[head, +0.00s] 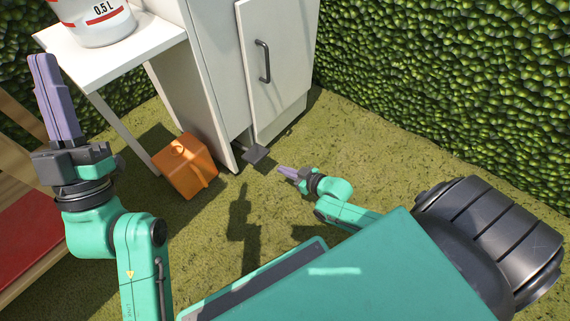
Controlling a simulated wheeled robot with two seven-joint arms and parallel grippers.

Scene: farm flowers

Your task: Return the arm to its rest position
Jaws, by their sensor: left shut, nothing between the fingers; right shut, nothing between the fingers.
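My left gripper (55,95) is at the left of the head view, on a teal arm that rises from the bottom edge. Its purple fingers point up and are shut with nothing between them. It is in front of the white table's left side. My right gripper (287,173) is low near the middle of the view, close to the foot of the white cabinet. Its purple fingers point left and are shut and empty. A large teal part of my own body hides some of the floor below it.
A white container marked 0.5 L (95,22) stands on the white table (125,48). An orange box-like object (185,168) is on the grass under the table. The white cabinet (275,65) has a dark handle. Hedges (450,75) close off the back. Open grass (385,150) lies at the right.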

